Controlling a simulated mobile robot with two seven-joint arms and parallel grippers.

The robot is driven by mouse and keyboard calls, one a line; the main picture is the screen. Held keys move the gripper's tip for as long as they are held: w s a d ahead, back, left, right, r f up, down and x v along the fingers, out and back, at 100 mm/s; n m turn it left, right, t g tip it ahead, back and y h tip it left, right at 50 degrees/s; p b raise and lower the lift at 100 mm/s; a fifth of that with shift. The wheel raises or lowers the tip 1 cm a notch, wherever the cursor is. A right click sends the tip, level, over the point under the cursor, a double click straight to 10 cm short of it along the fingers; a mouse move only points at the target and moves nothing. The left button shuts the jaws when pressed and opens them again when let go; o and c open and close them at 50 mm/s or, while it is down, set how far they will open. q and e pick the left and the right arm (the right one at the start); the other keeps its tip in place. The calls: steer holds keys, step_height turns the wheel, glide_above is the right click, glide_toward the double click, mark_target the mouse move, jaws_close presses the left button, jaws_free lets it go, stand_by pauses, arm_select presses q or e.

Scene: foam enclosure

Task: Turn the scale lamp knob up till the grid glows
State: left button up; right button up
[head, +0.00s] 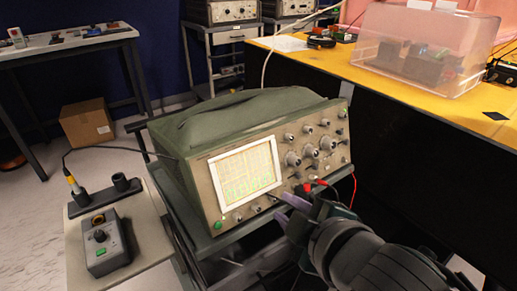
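A green-grey oscilloscope (285,125) stands on a dark cart. Its screen (245,172) shows a pale yellowish face with grid lines and a green trace low on it. A row of small knobs (255,208) runs under the screen; their labels are too small to read, so I cannot tell which is the scale lamp knob. My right gripper (281,205) comes in from the lower right, its purple fingertips apart, close to the right end of this row. I cannot tell whether it touches a knob. My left gripper is out of view.
Red and black leads (322,183) plug in just right of the gripper. A grey control box (105,243) sits on a side stand at left. A yellow bench (400,92) with a clear cover (425,45) lies behind right. A cardboard box (87,123) is on the floor.

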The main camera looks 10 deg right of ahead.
steer(key=p+v, duration=0.1)
steer(key=v, duration=0.5)
steer(key=s+d+r+m+g+p, duration=0.2)
steer(key=s+r+m+g+p, duration=0.25)
steer(key=s+r+p, duration=0.35)
steer(key=s+d+r+m+g+p, duration=0.35)
steer(key=s+r+m+p, duration=0.25)
steer(key=s+r, duration=0.4)
step_height(320, 180, up, 36)
steer(key=p, duration=3.5)
steer(key=shift+w+a+f+h+p, duration=0.2)
steer(key=shift+w+a+h+p, duration=0.1)
steer(key=shift+w+h+p, duration=0.1)
